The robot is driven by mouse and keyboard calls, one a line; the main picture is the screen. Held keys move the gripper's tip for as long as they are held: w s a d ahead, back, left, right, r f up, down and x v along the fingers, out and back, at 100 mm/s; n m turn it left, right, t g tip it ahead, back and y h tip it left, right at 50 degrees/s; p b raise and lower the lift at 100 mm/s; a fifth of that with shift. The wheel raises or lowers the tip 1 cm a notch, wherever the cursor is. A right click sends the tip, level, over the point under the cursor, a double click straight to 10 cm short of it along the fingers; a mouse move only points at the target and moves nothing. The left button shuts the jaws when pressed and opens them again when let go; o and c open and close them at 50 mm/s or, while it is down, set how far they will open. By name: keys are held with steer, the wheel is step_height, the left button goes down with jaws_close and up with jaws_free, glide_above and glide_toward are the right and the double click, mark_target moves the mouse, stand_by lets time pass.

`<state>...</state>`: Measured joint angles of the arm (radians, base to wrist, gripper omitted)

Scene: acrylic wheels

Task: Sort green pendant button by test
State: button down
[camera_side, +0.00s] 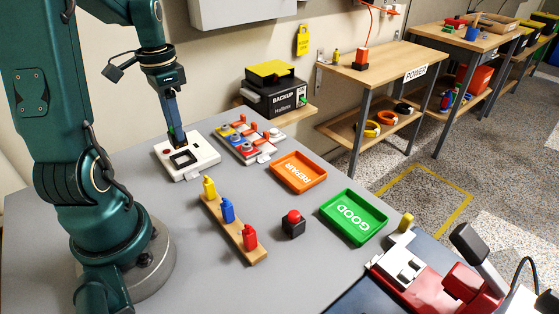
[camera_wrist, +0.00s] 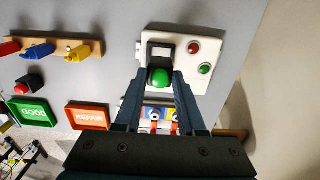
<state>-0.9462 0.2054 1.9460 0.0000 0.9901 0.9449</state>
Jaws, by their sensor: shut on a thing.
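My gripper (camera_side: 176,134) points down over a white test panel (camera_side: 203,165) at the left of the table. In the wrist view its fingers (camera_wrist: 161,78) are shut on the green pendant button (camera_wrist: 159,76), whose green cap shows between them. A black square (camera_wrist: 160,51) on the white panel (camera_wrist: 176,40) lies just beyond the cap; I cannot tell whether the button touches the panel. The panel also has a red lamp (camera_wrist: 194,48) and a green lamp (camera_wrist: 204,70). The orange REPAIR tray (camera_side: 298,172) and green GOOD tray (camera_side: 353,217) look empty.
A wooden rack (camera_side: 239,239) with yellow, blue and red pieces stands in front of the panel. A black box with a red button (camera_side: 293,223) stands near the GOOD tray. A board with coloured parts (camera_side: 246,142) lies behind. A red and black fixture (camera_side: 430,282) fills the right front.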

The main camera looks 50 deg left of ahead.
steer(key=shift+r, duration=1.25)
steer(key=w+d+r+m, duration=0.2)
steer(key=w+d+m, duration=0.2)
steer(key=w+m, duration=0.7)
steer(key=w+d+f+m, duration=0.2)
steer(key=w+d+m, duration=0.1)
steer(key=d, duration=0.5)
steer(key=w+d+f+m, duration=0.1)
steer(key=w+d+m, duration=0.3)
steer(key=d, duration=0.3)
steer(key=shift+w+d+f, duration=0.4)
steer(key=shift+w, duration=0.1)
